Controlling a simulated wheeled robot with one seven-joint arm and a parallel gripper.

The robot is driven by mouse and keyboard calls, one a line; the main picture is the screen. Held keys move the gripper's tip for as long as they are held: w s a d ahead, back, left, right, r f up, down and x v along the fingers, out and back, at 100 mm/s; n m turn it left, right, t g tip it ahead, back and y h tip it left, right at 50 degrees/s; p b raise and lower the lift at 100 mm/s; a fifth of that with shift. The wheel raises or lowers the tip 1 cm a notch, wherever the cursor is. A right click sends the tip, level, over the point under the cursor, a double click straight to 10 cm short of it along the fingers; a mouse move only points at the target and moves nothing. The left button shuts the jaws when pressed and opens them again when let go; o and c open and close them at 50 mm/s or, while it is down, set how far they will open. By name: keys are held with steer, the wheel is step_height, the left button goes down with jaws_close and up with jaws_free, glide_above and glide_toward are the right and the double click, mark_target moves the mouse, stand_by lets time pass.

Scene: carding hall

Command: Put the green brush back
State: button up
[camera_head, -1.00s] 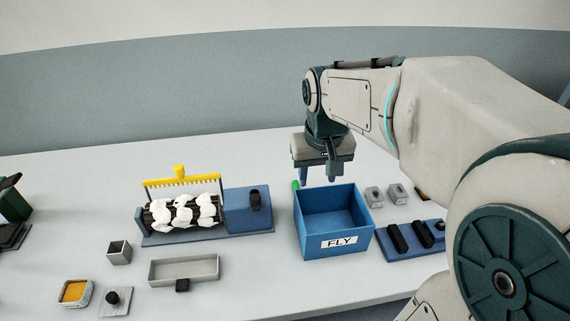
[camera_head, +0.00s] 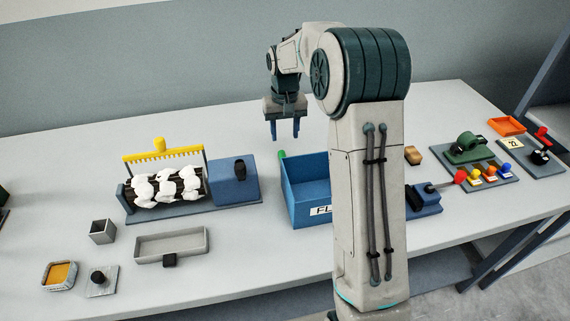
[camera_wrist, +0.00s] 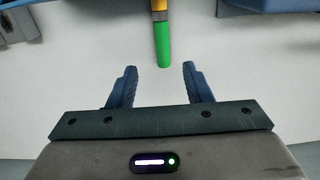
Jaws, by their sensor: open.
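The green brush (camera_wrist: 162,42) lies on the table in the wrist view, its green end toward my gripper and a yellow-orange part beyond it at the top edge. In the head view only its green tip (camera_head: 281,154) shows, beside the back left of the blue FLY box (camera_head: 309,176); the rest is hidden. My gripper (camera_head: 285,138) hangs fingers down above the table, behind the box. In the wrist view its two fingers (camera_wrist: 160,85) are apart with nothing between them, and the brush end lies just ahead of the gap.
A carding roller with white tufts (camera_head: 166,186) and a yellow comb (camera_head: 163,154) stand left of the box. A grey tray (camera_head: 171,243) and small grey cup (camera_head: 103,231) are in front. A green device (camera_head: 466,148) and coloured knobs stand right. The table behind the roller is clear.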

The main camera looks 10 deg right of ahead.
step_height(320, 180, down, 4)
steer(key=f, duration=0.2)
steer(key=f+p, duration=0.1)
steer(key=f, duration=0.2)
steer(key=shift+s+a+f, duration=0.2)
steer(key=shift+f, duration=0.15)
jaws_close()
